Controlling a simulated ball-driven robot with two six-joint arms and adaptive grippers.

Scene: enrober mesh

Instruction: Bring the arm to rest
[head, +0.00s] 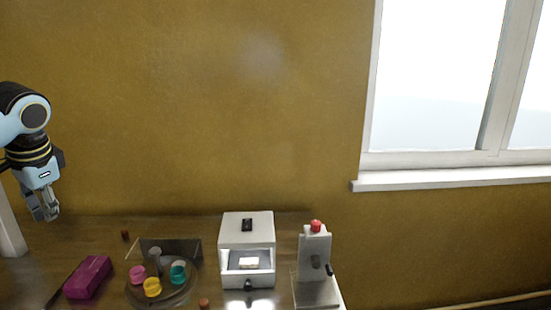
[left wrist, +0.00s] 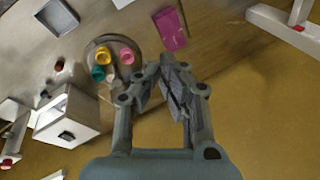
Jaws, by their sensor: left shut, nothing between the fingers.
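My left gripper (head: 45,216) hangs at the left of the head view, fingers pointing down, in front of the ochre wall and above the back left of the table (head: 40,265). It is shut and empty. In the left wrist view its fingers (left wrist: 172,65) meet with nothing between them, and the table lies beyond them. My right gripper is in neither view.
A white machine (head: 246,232) and a grey stand with a red knob (head: 315,252) are at the table's right. A round tray (head: 180,296) holds pink, yellow and teal cups. A magenta block (head: 88,278) lies left. A window (head: 440,80) is at upper right.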

